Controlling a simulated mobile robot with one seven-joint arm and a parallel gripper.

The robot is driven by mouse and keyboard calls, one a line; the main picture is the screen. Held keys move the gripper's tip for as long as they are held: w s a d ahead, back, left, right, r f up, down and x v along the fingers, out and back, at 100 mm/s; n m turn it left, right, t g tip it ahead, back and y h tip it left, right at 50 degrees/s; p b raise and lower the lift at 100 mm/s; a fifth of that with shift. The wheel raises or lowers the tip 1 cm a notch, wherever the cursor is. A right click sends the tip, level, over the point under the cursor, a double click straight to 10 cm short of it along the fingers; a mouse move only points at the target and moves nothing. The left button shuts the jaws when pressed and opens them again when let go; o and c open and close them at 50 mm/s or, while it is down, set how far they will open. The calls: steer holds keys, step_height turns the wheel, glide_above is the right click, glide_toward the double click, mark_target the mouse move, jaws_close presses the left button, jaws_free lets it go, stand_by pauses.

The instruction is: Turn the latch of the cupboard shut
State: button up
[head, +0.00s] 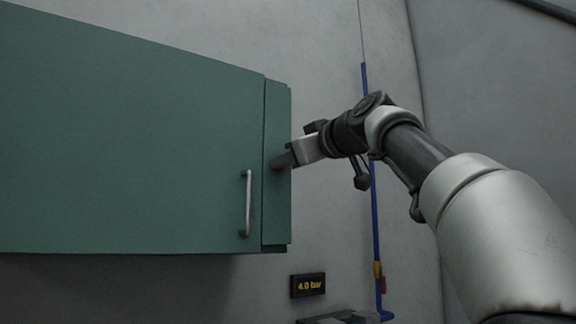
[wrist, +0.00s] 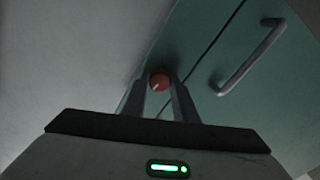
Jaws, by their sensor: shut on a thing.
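The green cupboard (head: 130,140) hangs on the wall at the left of the head view, its door closed against the narrow side strip. The latch, a round red knob with a pale mark (wrist: 159,81), sits on that strip in the wrist view. My gripper (wrist: 160,88) has its two fingers on either side of the knob and is shut on it. In the head view my gripper (head: 281,161) reaches the strip from the right and hides the knob. The angle of the latch is hard to read.
A metal bar handle (head: 247,203) stands out from the door, left of my gripper; it also shows in the wrist view (wrist: 250,58). A blue pipe (head: 375,220) runs down the wall behind my arm.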

steer(key=shift+n+b, duration=0.3)
steer(key=shift+n, duration=1.2)
steer(key=o, duration=1.1)
steer(key=shift+c, duration=0.2)
steer(key=b+v, duration=0.5)
steer(key=v, duration=1.2)
steer(key=shift+s+b, duration=0.2)
steer(key=shift+b, duration=0.15)
steer(key=shift+d+f, duration=0.1)
steer(key=shift+d, duration=0.05)
